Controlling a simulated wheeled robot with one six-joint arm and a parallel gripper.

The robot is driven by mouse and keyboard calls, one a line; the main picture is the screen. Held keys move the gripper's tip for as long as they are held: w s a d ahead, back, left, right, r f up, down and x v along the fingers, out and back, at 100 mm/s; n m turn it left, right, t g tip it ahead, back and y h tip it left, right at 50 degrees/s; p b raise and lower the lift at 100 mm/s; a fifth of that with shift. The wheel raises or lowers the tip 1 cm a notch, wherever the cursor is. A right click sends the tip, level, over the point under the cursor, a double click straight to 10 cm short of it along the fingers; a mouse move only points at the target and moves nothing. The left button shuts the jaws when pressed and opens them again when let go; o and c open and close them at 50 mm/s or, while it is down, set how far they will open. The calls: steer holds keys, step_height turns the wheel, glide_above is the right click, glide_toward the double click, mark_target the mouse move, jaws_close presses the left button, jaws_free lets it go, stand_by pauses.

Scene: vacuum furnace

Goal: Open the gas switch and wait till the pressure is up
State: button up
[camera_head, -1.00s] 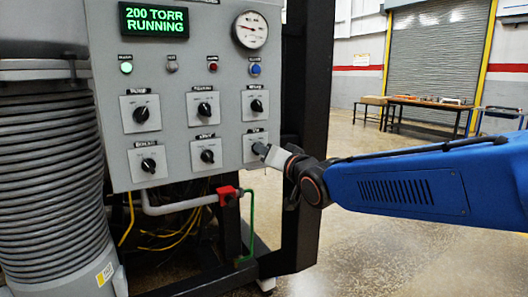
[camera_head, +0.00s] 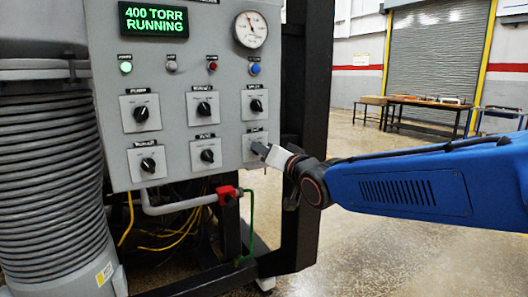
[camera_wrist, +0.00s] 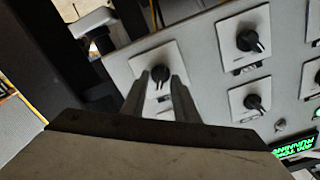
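The grey control panel (camera_head: 225,100) fills the left of the head view. Its display (camera_head: 153,20) reads 400 TORR RUNNING in green. The round gauge (camera_head: 250,30) has its needle pointing up and left. The gas switch is taken to be the lower right dial on its pale plate (camera_head: 249,138); my gripper (camera_head: 262,150) covers its knob in the head view. In the wrist view its black knob (camera_wrist: 161,75) shows between the fingertips of my gripper (camera_wrist: 160,78). The fingers stand apart; whether they touch the knob is unclear.
Several other black dials (camera_head: 205,108) and small lights and buttons (camera_head: 213,66) sit close by on the panel. A dark frame post (camera_head: 302,110) stands to the right. Below are a pipe with a red valve (camera_head: 226,193) and loose cables. Open floor lies to the right.

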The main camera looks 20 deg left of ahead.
steer(key=v, duration=1.7)
steer(key=shift+d, duration=0.15)
steer(key=d+f+m+h, duration=0.1)
steer(key=d+f+h, duration=0.5)
steer(key=d, duration=0.7)
steer(key=d+f+m+h, duration=0.2)
steer(key=d+f+h, duration=0.2)
steer(key=d+f, duration=0.7)
steer(key=s+d+f+g+h, duration=0.1)
steer(key=s+d+f+g, duration=0.2)
steer(key=s+d, duration=0.5)
steer(key=s+d+f+g+h, duration=0.2)
steer(key=s+d+f+g, duration=0.2)
steer(key=s+d, duration=0.5)
step_height(320, 180, down, 3)
steer(key=shift+s+r+m+h, duration=0.2)
steer(key=shift+s+m+h, duration=0.15)
steer(key=shift+s, duration=0.25)
steer(key=shift+d, duration=0.15)
stand_by(1.1)
